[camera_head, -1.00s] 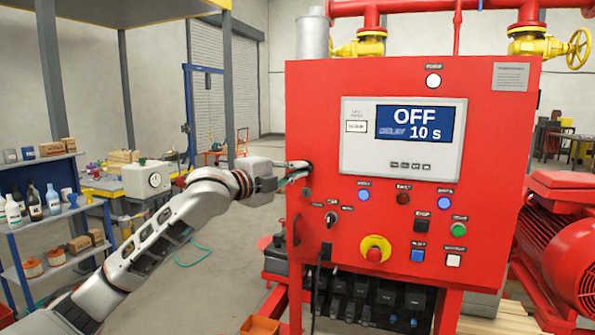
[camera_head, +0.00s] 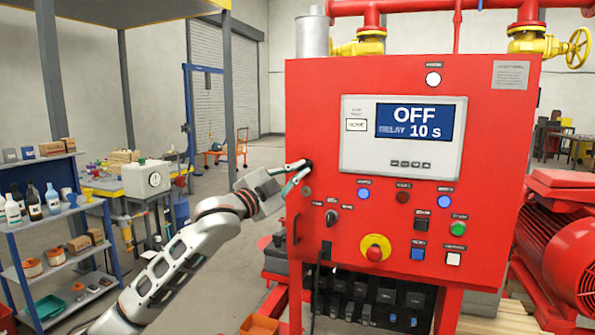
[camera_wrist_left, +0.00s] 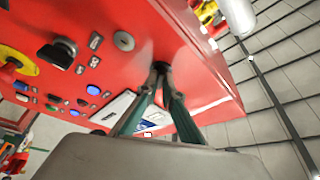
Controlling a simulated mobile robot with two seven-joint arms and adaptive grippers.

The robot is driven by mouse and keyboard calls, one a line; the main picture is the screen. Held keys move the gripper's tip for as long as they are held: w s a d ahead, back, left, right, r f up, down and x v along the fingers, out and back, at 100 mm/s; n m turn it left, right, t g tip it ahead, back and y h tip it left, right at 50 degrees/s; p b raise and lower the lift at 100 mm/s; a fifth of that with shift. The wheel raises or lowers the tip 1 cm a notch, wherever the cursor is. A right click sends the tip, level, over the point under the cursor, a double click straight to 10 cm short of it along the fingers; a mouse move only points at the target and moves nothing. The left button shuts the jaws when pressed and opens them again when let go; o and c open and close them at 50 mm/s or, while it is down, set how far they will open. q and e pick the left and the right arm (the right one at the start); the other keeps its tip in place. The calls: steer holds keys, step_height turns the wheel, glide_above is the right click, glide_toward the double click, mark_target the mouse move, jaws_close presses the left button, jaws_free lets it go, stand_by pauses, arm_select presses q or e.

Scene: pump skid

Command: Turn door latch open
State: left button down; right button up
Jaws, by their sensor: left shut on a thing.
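The red control cabinet door (camera_head: 470,90) faces me and is closed. The door latch (camera_head: 308,163) is a small dark piece near the door's left edge, beside the display. My left gripper (camera_head: 302,173) comes up to it from the lower left with its fingertips at the latch. In the left wrist view the two green fingers converge on the dark latch (camera_wrist_left: 161,66), and the gripper is shut on it. The fingertips hide much of the latch, so its exact angle is hard to tell. My right gripper is in neither view.
A display (camera_head: 420,122) reading OFF sits beside the latch. Below are a silver lock (camera_wrist_left: 124,40), a black rotary switch (camera_head: 331,217), several buttons and a red-and-yellow emergency stop (camera_head: 375,248). A door handle (camera_head: 296,228) lies lower left. A blue shelf (camera_head: 45,225) stands far left.

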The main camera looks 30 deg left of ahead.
arm_select(q)
steer(key=n+t+y, duration=0.1)
steer(key=n, duration=0.2)
steer(key=n+y, duration=0.2)
steer(key=n, duration=0.2)
steer(key=shift+d+f+t, duration=0.2)
steer(key=shift+t, duration=0.2)
steer(key=n+y, duration=0.2)
steer(key=n, duration=0.2)
steer(key=n+y, duration=0.2)
steer(key=n, duration=0.2)
steer(key=shift+w+d, duration=0.1)
steer(key=shift+d, duration=0.05)
steer(key=shift+n+y, duration=0.3)
steer(key=shift+n, duration=0.1)
steer(key=c, duration=2.2)
jaws_free()
steer(key=v, duration=1.2)
